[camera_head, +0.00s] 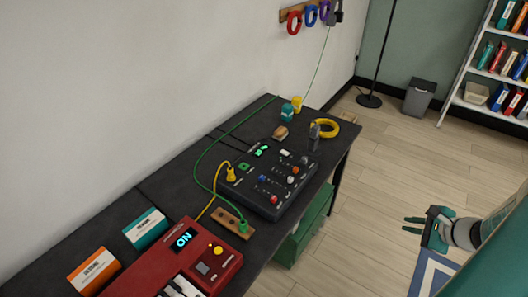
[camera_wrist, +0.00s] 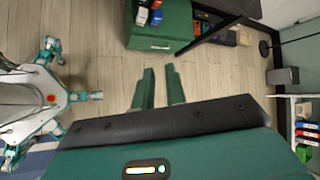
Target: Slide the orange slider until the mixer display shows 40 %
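The black mixer (camera_head: 258,190) sits on the dark workbench in the head view, with several small coloured caps on its top. An orange-looking cap (camera_head: 295,170) is near its right side; it is too small to tell surely as the orange slider. The mixer display (camera_head: 262,150) glows green at the far edge, and its number is unreadable. My gripper (camera_head: 410,225) is out over the floor, right of the bench and well apart from the mixer. In the wrist view its two green fingers (camera_wrist: 159,68) are apart with nothing between them.
A green cabinet (camera_head: 303,232) stands below. The floor around my gripper is clear.

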